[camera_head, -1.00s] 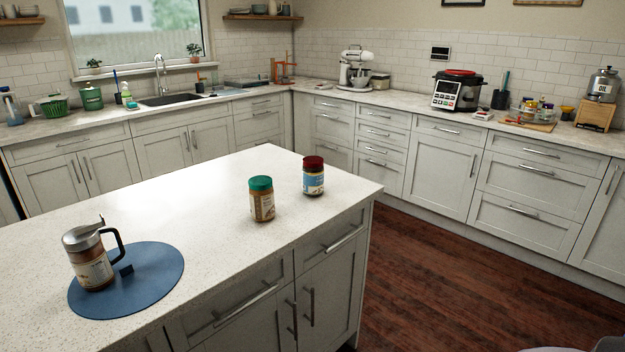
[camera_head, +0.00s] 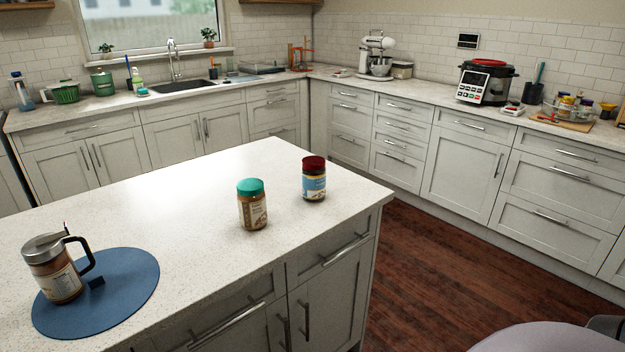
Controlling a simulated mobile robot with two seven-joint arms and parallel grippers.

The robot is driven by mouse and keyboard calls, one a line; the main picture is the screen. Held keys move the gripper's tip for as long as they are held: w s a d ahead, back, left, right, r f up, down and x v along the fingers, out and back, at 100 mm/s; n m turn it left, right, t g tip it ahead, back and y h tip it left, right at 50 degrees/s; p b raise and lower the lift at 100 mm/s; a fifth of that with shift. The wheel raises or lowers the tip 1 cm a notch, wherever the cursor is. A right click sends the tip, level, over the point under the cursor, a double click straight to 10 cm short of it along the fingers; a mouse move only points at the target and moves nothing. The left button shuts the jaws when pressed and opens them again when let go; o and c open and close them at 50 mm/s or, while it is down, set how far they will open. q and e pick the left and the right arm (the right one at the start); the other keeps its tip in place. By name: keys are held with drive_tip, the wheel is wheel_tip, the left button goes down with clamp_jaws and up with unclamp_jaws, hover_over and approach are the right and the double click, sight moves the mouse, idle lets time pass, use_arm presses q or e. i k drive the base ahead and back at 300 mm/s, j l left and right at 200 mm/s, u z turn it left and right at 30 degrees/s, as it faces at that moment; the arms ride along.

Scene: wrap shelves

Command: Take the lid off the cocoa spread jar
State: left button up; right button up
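Two lidded jars stand upright and apart on the island counter (camera_head: 190,230). One jar (camera_head: 253,212) has a teal-green lid (camera_head: 250,187) and a brownish body with a pale label. The other jar (camera_head: 314,184), behind it to the right, has a dark red lid (camera_head: 314,163) and a blue label. Both lids are on. The labels are too small to read, so I cannot tell which one is the cocoa spread jar. Neither of my grippers is in view.
A metal-topped, handled glass pitcher (camera_head: 55,270) stands on a round blue mat (camera_head: 125,290) at the island's left. The counter around the jars is clear. Dark wood floor (camera_head: 440,260) lies between the island and the back cabinets. A grey rounded shape (camera_head: 545,338) shows at bottom right.

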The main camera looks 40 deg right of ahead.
sight(314, 182)
drive_tip(key=i+l+u, duration=0.15)
drive_tip(key=l+u, duration=0.15)
drive_tip(key=l, duration=0.85)
drive_tip(key=l+u, duration=0.25)
drive_tip(key=l, duration=0.9)
